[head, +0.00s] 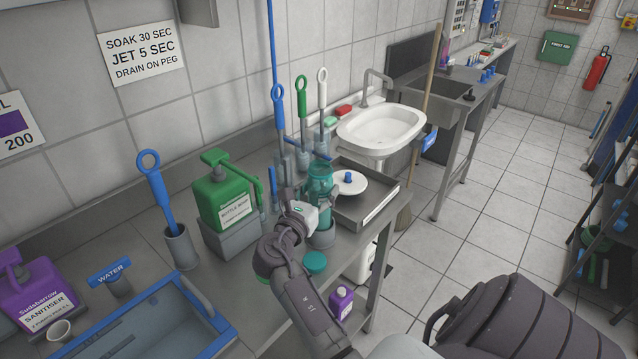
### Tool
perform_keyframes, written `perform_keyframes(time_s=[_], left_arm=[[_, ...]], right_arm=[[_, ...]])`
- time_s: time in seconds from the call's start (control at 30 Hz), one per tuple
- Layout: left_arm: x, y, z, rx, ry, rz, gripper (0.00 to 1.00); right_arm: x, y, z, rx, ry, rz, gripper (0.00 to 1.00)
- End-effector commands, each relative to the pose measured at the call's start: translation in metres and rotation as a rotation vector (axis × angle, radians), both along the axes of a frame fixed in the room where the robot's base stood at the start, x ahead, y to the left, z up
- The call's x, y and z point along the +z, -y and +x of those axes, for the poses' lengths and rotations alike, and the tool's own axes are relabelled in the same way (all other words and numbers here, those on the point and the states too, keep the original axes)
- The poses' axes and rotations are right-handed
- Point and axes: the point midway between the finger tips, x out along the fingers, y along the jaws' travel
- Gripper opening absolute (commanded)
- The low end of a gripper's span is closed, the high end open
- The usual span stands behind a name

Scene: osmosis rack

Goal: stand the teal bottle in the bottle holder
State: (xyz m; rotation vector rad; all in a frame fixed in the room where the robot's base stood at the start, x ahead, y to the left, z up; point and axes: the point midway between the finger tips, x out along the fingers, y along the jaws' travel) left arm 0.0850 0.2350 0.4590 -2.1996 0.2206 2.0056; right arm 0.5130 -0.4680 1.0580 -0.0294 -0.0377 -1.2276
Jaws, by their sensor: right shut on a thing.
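The teal bottle (320,178) is a see-through upright bottle near the front edge of the steel bench. My right gripper (304,214) is shut on it low on its left side, and the fingers hide part of it. A grey cup-shaped holder (322,238) is directly below the bottle, and the bottle's lower end appears to be in its mouth. I cannot tell whether the bottle rests on the holder's floor. A round teal lid (315,262) lies on the bench in front of the holder. My left gripper is not in view.
A grey tray (376,206) with a white disc (347,183) is close on the right. Upright brushes (303,105) stand behind, and a green jug (222,192) stands left. A blue-rimmed basin (190,300) is at front left. The bench edge is near on the right.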

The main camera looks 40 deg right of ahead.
Motion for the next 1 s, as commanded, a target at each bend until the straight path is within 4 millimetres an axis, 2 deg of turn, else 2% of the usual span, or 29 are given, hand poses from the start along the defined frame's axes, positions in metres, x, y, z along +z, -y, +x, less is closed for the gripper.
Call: perform_keyframes(time_s=[0.6, 1.0], left_arm=[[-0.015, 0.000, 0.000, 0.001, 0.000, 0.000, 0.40], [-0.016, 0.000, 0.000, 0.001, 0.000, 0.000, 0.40]], right_arm=[[-0.031, 0.000, 0.000, 0.000, -0.001, 0.000, 0.21], [-0.034, 0.000, 0.000, 0.000, 0.000, -0.001, 0.21]])
